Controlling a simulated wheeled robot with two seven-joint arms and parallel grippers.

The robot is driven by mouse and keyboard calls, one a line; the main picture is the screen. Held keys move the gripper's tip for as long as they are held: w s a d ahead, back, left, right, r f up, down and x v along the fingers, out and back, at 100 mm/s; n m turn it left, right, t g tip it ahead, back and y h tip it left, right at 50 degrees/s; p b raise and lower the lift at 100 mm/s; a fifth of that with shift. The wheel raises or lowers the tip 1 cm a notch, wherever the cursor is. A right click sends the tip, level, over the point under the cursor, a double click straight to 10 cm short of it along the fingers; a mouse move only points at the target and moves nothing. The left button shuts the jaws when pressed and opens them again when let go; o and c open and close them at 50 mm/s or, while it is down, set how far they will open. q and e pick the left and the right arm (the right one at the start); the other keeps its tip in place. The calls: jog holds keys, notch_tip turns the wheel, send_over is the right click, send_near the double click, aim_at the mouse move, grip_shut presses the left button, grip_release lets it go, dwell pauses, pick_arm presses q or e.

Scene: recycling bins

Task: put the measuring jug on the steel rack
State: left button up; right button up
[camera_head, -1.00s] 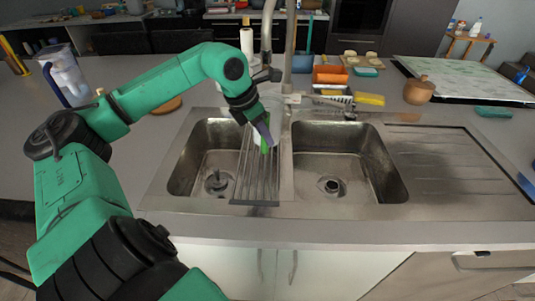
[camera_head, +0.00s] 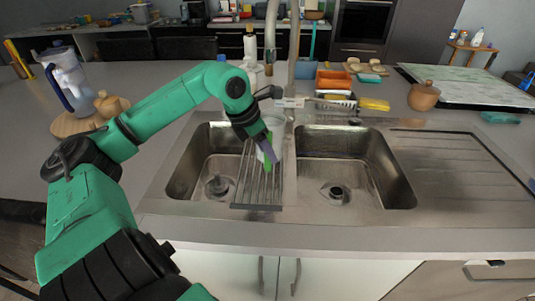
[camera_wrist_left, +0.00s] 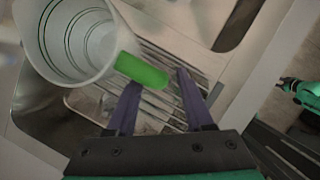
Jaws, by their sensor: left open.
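The measuring jug (camera_head: 274,125) is a pale, clear cup at the back of the sink, partly hidden by my left gripper. In the left wrist view the jug (camera_wrist_left: 70,40) shows its open mouth and ridged inside, with a green handle (camera_wrist_left: 142,70). The steel rack (camera_head: 258,190) is a set of bars across the right part of the left basin; it also shows behind my fingers (camera_wrist_left: 165,108). My left gripper (camera_head: 268,152) is open, its purple fingers (camera_wrist_left: 158,80) at the handle. I cannot tell whether the jug touches the rack.
The tall faucet (camera_head: 292,60) stands just behind the jug. The right basin (camera_head: 350,165) is empty. Behind it are an orange container (camera_head: 332,79), a yellow sponge (camera_head: 374,104) and a wooden pot (camera_head: 423,96). A pitcher (camera_head: 68,80) stands at the left.

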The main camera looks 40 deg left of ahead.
pick_arm(q)
jog(key=b+v, duration=0.2)
jog(key=v, duration=0.8)
jog(key=shift+r, duration=0.35)
jog(key=shift+s+a, duration=0.1)
